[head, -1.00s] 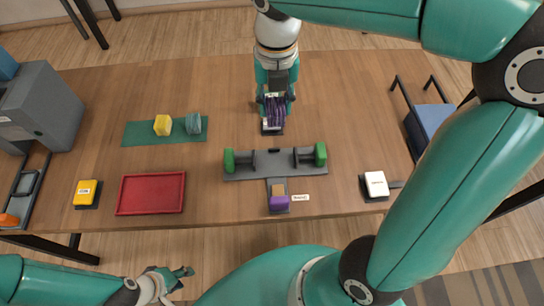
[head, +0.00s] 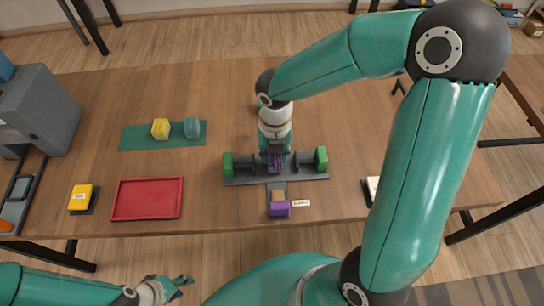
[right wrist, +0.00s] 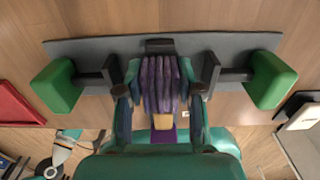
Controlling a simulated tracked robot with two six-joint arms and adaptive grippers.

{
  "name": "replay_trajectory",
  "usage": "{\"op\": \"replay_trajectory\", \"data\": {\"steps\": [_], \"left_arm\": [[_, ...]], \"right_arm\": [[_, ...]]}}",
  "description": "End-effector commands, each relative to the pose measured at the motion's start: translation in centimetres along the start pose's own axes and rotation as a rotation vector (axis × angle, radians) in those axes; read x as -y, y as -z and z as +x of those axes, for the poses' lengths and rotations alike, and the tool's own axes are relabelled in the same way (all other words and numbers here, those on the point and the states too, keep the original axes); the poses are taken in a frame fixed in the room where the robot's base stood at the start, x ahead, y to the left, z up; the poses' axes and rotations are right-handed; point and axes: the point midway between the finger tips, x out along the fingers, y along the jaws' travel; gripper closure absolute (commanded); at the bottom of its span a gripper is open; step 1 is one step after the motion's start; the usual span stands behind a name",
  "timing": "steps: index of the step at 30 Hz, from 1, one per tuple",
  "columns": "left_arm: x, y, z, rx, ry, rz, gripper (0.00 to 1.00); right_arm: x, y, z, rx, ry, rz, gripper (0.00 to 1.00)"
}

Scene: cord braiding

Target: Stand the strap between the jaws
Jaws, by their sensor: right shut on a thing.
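The purple, corded strap (right wrist: 160,85) is in my right gripper (right wrist: 160,95), between its two fingers. In the head view my right gripper (head: 275,158) is over the middle of the grey clamp fixture (head: 245,181), and the strap (head: 275,168) is mostly hidden by it. The fixture's dark left jaw (right wrist: 110,75) and right jaw (right wrist: 211,72) stand on either side of the strap, each with a green end knob. I cannot tell whether the strap touches the fixture's base. My left gripper (head: 180,282) is open and empty, off the table's front edge.
A red tray (head: 147,199), a yellow box (head: 81,197) and a green mat (head: 140,141) with yellow and grey-blue bundles lie left. A white box (head: 373,187) is partly hidden at right.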

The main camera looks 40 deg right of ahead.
Motion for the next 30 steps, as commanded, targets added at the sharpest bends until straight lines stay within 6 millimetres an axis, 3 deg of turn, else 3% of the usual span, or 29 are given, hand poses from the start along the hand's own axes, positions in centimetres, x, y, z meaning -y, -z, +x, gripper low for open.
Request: {"op": "replay_trajectory", "data": {"steps": [3, 13, 14, 18, 30], "left_arm": [[0.05, 0.00, 0.15, 0.000, 0.000, 0.000, 0.60], [0.12, 0.00, 0.32, 0.000, 0.000, 0.000, 0.60], [0.10, 0.00, 0.27, 0.000, 0.000, 0.000, 0.60], [0.08, 0.01, 0.23, 0.000, 0.000, 0.000, 0.60], [0.01, 0.00, 0.02, 0.000, 0.000, 0.000, 0.60]], "right_arm": [[0.00, 0.03, 0.94, -0.001, 0.000, -0.001, 1.00], [-0.05, 0.01, 1.21, 0.000, -0.001, -0.001, 1.00], [-0.05, 0.01, 1.14, 0.001, -0.001, -0.001, 0.60], [-0.06, 0.01, 1.10, 0.000, -0.001, -0.001, 0.38], [-0.08, -0.03, 0.50, 0.002, -0.001, -0.001, 0.38]]}}
